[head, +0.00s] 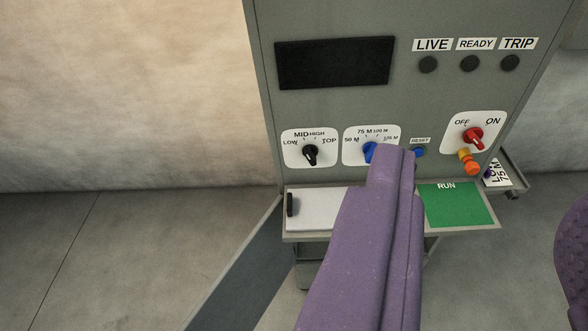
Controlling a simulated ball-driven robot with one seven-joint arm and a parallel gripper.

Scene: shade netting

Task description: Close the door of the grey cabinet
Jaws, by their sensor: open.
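The grey cabinet (335,25) stands upright ahead, its front a control panel. A flat grey door panel (245,270) sticks out toward me at the lower left, below the control panel. It stands open at an angle, and its lower part runs out of the picture. My purple gripper (393,165) reaches up through the middle of the view, in front of the cabinet and to the right of the door. It appears empty and apart from the door. It covers part of the shelf and the middle dial. The cabinet's lower inside is mostly hidden.
A shelf (400,234) juts out under the panel, bearing a white sheet (318,212) and a green RUN sheet (457,204). Knobs, including a red switch (473,137), stick out above. A small side ledge (513,172) is at right. Floor (120,250) at left is clear.

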